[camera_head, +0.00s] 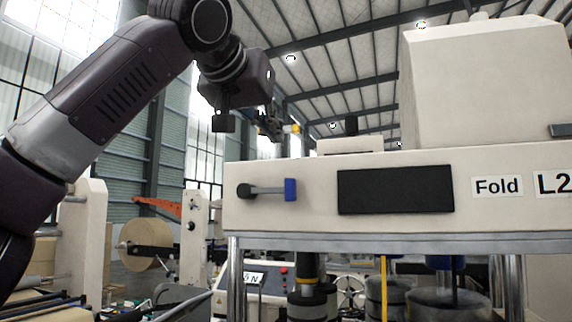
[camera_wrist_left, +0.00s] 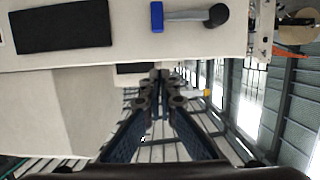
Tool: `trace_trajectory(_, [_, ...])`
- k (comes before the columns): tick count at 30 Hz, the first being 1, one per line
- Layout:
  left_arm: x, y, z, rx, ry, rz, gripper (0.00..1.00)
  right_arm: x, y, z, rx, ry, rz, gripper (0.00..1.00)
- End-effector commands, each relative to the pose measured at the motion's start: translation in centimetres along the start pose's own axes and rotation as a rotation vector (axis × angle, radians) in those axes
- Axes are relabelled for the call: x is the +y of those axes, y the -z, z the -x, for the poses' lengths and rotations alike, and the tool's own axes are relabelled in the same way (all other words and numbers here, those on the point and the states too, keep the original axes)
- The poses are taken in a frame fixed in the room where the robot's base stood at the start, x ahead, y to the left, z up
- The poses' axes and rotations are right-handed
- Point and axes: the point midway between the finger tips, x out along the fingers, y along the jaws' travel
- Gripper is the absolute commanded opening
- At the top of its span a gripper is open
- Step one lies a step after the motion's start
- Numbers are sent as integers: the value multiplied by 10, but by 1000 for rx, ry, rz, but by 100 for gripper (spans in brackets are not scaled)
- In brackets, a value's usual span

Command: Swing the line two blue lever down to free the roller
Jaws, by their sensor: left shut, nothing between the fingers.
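The lever with the blue grip (camera_head: 291,189) is on the front of the cream machine marked "L2" (camera_head: 553,184). Its grey arm lies level, running right from a dark round pivot (camera_head: 245,190) to the upright blue grip. In the left wrist view the picture is turned over, and the blue grip (camera_wrist_left: 157,15) and the pivot (camera_wrist_left: 218,14) show at the top. My left gripper (camera_head: 272,126) is above the lever near the machine's top left corner, apart from it. In the left wrist view its fingers (camera_wrist_left: 160,77) are shut and empty. My right gripper is out of view. No roller is clearly identifiable.
A black panel (camera_head: 395,190) and a "Fold" label (camera_head: 497,186) are right of the lever. A taller cream housing (camera_head: 485,85) stands on the machine's right. A brown paper roll (camera_head: 147,244) is at the left behind. The space before the lever looks clear.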

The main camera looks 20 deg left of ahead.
Motion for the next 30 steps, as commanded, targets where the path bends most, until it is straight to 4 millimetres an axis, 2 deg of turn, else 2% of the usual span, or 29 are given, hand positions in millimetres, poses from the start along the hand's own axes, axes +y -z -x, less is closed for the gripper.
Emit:
trace_trajectory(1, [-1, 3, -10, -4, 2, 0, 0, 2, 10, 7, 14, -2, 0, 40])
trace_trajectory(4, [-1, 4, -32, -3, 2, 0, 0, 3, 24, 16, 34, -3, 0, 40])
trace_trajectory(10, [-1, 1, -74, -2, 2, -1, 0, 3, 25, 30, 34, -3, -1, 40])
trace_trajectory(12, [-1, -12, -74, 1, 0, -3, 0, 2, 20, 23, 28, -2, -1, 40])
trace_trajectory(18, [0, -31, -78, 2, 0, -2, 0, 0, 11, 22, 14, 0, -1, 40])
trace_trajectory(30, [0, -38, -80, 1, -1, 0, 0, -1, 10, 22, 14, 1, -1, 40])
